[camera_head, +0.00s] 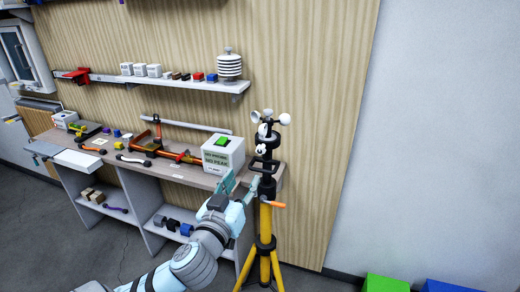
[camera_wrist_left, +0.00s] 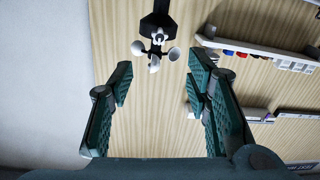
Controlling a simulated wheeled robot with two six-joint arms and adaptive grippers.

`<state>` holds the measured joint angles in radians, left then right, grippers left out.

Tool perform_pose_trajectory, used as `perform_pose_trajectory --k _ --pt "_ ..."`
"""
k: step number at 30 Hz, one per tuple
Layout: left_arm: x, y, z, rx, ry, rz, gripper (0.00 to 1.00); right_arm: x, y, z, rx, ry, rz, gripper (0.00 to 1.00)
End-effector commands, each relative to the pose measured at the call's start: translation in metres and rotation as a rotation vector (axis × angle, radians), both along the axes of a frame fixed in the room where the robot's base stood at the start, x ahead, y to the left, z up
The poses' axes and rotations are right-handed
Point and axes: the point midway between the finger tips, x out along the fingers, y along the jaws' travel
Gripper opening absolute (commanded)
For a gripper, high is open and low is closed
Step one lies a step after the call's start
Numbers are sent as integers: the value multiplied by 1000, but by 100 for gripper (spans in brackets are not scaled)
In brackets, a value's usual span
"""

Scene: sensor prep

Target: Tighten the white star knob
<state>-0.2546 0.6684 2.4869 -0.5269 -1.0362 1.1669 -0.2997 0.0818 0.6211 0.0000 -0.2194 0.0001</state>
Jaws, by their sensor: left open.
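The white star knob (camera_head: 261,150) appears as a small white piece on the upper part of the black mast of the yellow tripod (camera_head: 265,225), below the white-cupped wind sensor (camera_head: 284,119). My left gripper (camera_head: 240,186) is open and empty, just left of the mast and lower than the knob. In the left wrist view the open fingers (camera_wrist_left: 160,88) point toward the wooden wall, with the wind sensor (camera_wrist_left: 174,54) beyond them near the top. My right gripper is not in view.
A bench (camera_head: 185,175) with a white box with a green top (camera_head: 223,155) stands left of my gripper. An orange-handled crank (camera_head: 272,204) sticks out from the tripod. A wall shelf (camera_head: 190,83) holds small blocks. Green (camera_head: 386,283) and blue bins (camera_head: 450,286) stand at lower right.

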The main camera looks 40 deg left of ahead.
Motion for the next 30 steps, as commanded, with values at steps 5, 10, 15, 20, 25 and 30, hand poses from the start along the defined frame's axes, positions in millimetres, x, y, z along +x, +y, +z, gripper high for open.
perform_pose_trajectory --k 5,10,15,20,25,30 --pt "27 9 4 -6 -11 -1 44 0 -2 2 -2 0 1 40" --pt "75 28 3 -9 -10 -1 44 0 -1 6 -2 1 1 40" --pt "114 42 2 -8 -7 -3 44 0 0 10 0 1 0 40" --pt "130 49 1 -6 -6 -4 44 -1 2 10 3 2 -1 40" --pt "133 49 1 -6 -7 -6 44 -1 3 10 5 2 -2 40" --pt "133 49 1 -6 -7 -6 35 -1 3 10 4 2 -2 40"
